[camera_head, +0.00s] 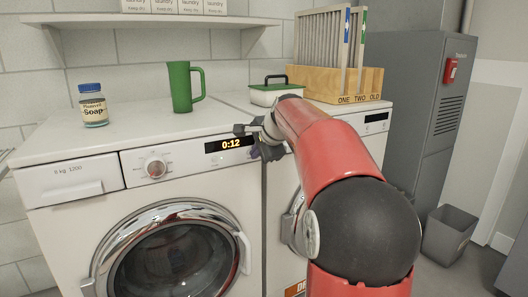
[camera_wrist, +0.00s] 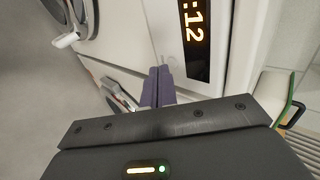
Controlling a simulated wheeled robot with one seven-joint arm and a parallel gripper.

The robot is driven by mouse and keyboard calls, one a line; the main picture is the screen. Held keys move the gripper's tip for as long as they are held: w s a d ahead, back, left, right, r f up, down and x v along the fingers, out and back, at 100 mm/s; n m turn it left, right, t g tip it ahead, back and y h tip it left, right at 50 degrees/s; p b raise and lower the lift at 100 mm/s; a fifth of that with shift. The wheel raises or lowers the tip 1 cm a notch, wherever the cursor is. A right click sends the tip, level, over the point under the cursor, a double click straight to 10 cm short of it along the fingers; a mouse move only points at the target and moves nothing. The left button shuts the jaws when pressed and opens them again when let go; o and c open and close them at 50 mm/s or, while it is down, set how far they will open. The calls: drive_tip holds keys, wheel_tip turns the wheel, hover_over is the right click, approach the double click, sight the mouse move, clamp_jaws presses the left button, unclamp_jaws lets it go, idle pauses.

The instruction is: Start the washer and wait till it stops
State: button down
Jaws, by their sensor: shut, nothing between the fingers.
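The white washer (camera_head: 140,205) stands at the left with its round glass door (camera_head: 180,262) shut. Its display (camera_head: 230,144) is lit and reads 0:12 in orange. Part of the display also shows in the wrist view (camera_wrist: 194,35), where ":12" is readable. A round knob (camera_head: 155,166) sits left of the display. My gripper (camera_head: 254,153) is at the right end of the washer's control panel, just beside the display. In the wrist view its purple fingers (camera_wrist: 157,87) are together and empty, close to the panel. I cannot tell whether they touch it. Its arm hides part of the neighbouring machine.
A second machine (camera_head: 376,122) carries a green-lidded container (camera_head: 275,93) and a wooden rack (camera_head: 373,82). A grey bin (camera_head: 449,234) stands on the floor at right.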

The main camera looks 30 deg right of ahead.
drive_tip(key=shift+w, duration=0.55)
